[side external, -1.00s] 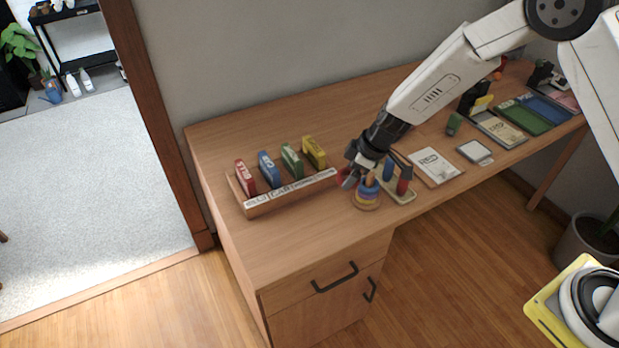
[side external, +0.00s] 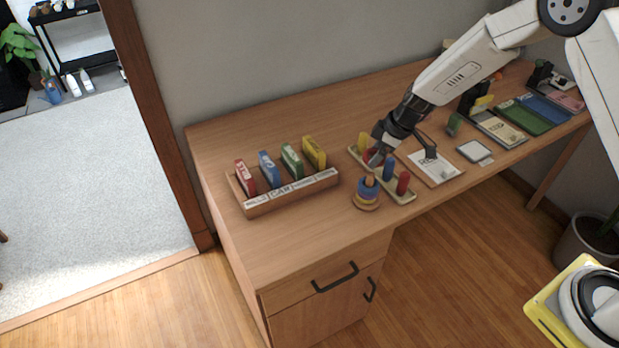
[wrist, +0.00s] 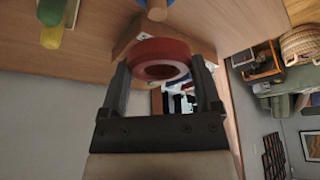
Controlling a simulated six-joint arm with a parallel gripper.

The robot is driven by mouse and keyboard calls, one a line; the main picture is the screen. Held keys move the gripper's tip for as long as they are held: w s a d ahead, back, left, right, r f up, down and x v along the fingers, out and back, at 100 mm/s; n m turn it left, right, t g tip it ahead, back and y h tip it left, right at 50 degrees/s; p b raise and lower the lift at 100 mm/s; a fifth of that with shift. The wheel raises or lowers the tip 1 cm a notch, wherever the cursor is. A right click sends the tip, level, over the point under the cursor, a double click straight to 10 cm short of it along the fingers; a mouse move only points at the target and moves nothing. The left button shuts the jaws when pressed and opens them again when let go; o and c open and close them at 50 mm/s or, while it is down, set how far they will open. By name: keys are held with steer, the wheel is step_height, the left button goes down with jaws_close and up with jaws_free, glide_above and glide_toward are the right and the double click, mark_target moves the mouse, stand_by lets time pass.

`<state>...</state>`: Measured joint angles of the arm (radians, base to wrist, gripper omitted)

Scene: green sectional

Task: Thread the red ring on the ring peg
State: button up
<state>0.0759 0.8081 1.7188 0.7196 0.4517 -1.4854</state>
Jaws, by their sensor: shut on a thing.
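The ring peg (side external: 369,181) stands upright near the desk's front edge, with a blue ring (side external: 368,190) above a yellow ring (side external: 366,200) on it. My gripper (side external: 374,157) is behind it and slightly right, above the pegboard and apart from the ring peg. In the wrist view my gripper (wrist: 162,75) is shut on the red ring (wrist: 160,50), which sits between the fingertips with its hole visible. In the side view the ring is small and partly hidden by the fingers.
The pegboard (side external: 409,197) with blue (side external: 388,168), red (side external: 403,183) and yellow (side external: 363,141) pieces lies beside the ring peg. A white card (side external: 440,168) lies to the right. The desk's front left is clear.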

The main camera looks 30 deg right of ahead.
mark_target(373, 174)
steer(key=shift+f, duration=0.3)
steer(key=shift+f, duration=3.4)
steer(key=shift+f, duration=0.2)
steer(key=o, duration=1)
steer(key=shift+r, duration=0.15)
steer(key=v, duration=0.7)
steer(key=shift+r, duration=0.25)
